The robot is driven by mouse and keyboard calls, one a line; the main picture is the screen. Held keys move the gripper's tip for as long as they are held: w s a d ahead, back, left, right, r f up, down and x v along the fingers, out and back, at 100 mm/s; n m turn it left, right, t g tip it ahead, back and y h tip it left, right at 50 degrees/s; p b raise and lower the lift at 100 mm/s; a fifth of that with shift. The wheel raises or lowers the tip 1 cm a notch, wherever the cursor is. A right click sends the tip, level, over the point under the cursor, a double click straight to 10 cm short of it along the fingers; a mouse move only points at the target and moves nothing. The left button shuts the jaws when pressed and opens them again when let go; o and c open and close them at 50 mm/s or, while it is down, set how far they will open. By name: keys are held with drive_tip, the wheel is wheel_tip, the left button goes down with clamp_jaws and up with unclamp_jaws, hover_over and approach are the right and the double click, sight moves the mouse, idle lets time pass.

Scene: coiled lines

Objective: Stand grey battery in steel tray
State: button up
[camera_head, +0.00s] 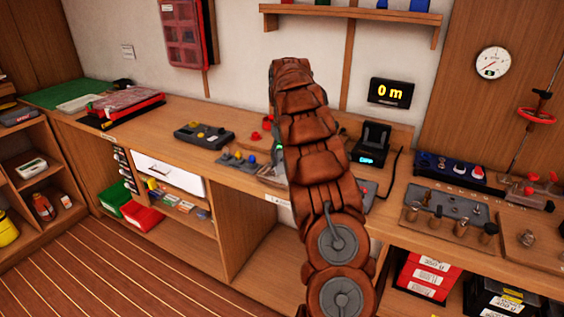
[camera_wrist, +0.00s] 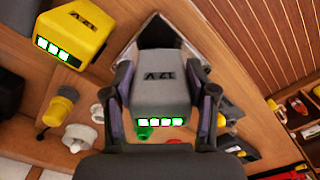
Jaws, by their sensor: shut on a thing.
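My gripper (camera_wrist: 159,104) is shut on the grey battery (camera_wrist: 160,80) in the wrist view, with one dark finger on each side. The battery has dark lettering on its top and a row of lit green bars on the end facing the camera. Shiny pale metal edges, apparently the steel tray (camera_wrist: 127,55), show behind the battery. The battery covers most of the tray, and I cannot tell whether the two touch. In the head view my brown arm hides my gripper and the battery.
A yellow battery (camera_wrist: 75,32) with green bars lies left of the grey one. A black device with a blue display (camera_head: 370,143) and a grey-black box (camera_head: 204,135) stand on the bench.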

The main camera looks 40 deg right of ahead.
sight(282, 164)
drive_tip(key=shift+w+d+f+p, duration=0.1)
drive_tip(key=shift+w+d+p, duration=0.15)
drive_tip(key=shift+w, duration=0.25)
drive_tip(key=shift+w+d+p, duration=0.15)
drive_tip(key=shift+w+d, duration=0.1)
drive_tip(key=shift+w, duration=0.25)
drive_tip(key=shift+f, duration=0.1)
drive_tip(key=shift+f+p, duration=0.65)
drive_tip(key=shift+f, duration=1.05)
drive_tip(key=shift+f, duration=0.15)
drive_tip(key=o, duration=1.4)
